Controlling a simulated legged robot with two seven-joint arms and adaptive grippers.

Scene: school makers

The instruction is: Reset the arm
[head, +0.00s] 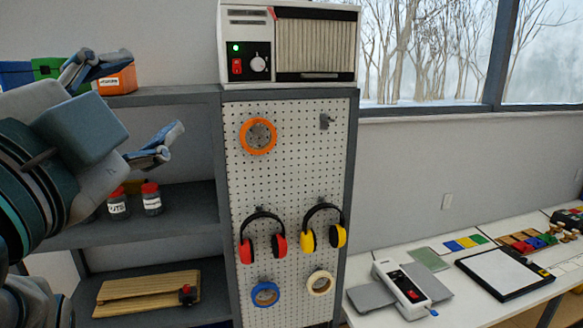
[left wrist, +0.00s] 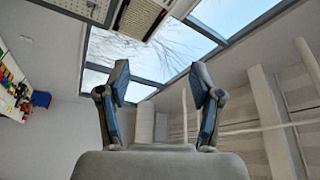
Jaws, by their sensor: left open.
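My left gripper (head: 128,112) is raised at the left of the head view, in front of the shelf unit. Its two fingers are spread apart with nothing between them. My left arm covers part of the shelves. My right gripper is in neither view.
A shelf unit (head: 190,97) holds jars (head: 152,200) and a wooden board (head: 150,290). A pegboard (head: 290,180) carries tape rolls and two earmuffs; a white machine (head: 288,45) stands above. A white table (head: 450,300) with several items is at right.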

